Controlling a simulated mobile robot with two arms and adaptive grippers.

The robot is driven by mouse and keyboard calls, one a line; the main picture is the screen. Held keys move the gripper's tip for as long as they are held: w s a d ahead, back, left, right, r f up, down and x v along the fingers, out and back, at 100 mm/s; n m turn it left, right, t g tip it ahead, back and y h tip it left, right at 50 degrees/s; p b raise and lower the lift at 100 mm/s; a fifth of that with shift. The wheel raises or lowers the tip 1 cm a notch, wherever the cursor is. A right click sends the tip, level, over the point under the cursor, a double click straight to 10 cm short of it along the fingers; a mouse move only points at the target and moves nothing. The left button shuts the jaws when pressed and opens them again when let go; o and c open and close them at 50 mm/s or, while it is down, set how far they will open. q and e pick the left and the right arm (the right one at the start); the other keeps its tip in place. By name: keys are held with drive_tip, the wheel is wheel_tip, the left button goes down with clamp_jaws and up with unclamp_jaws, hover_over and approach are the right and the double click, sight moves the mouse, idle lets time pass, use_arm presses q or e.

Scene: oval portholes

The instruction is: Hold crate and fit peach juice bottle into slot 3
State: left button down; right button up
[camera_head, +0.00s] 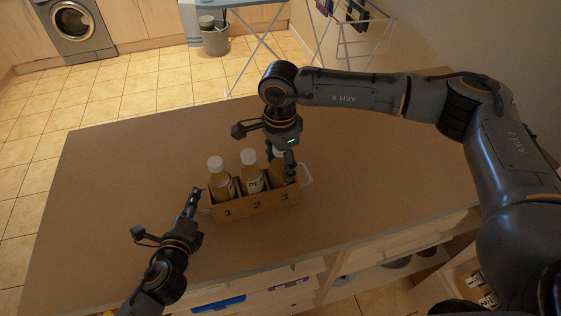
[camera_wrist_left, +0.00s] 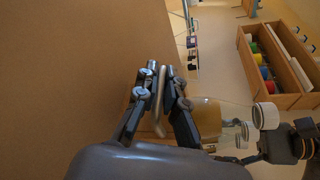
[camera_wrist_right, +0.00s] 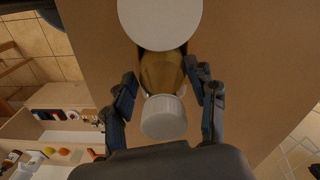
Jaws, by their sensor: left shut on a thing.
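The wooden crate (camera_head: 270,204) stands on the brown table, its front numbered 1, 2 and 3. Yellowish bottles with white caps stand in slot 1 (camera_head: 221,184) and slot 2 (camera_head: 252,179). A third bottle (camera_head: 275,170) is upright at slot 3, partly hidden by my right gripper (camera_head: 288,176). In the right wrist view the open fingers (camera_wrist_right: 163,92) flank this bottle (camera_wrist_right: 162,73) and its cap, with gaps beside the cap. My left gripper (camera_head: 196,191) is shut on the crate's metal handle (camera_wrist_left: 160,118), at the crate's left end. The bottle's lower part is hidden.
The table top (camera_head: 120,180) is clear left of and behind the crate. Shelves with a blue item (camera_head: 218,304) lie below its front edge. A washing machine (camera_head: 75,25), a bin (camera_head: 215,40) and a drying rack stand beyond.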

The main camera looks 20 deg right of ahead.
use_arm(q)
drive_tip(key=shift+f, duration=0.1)
use_arm(e)
drive_tip(key=shift+o, duration=1.1)
wheel_tip(320, 180, up, 12)
use_arm(q)
drive_tip(key=c, duration=1.4)
unclamp_jaws()
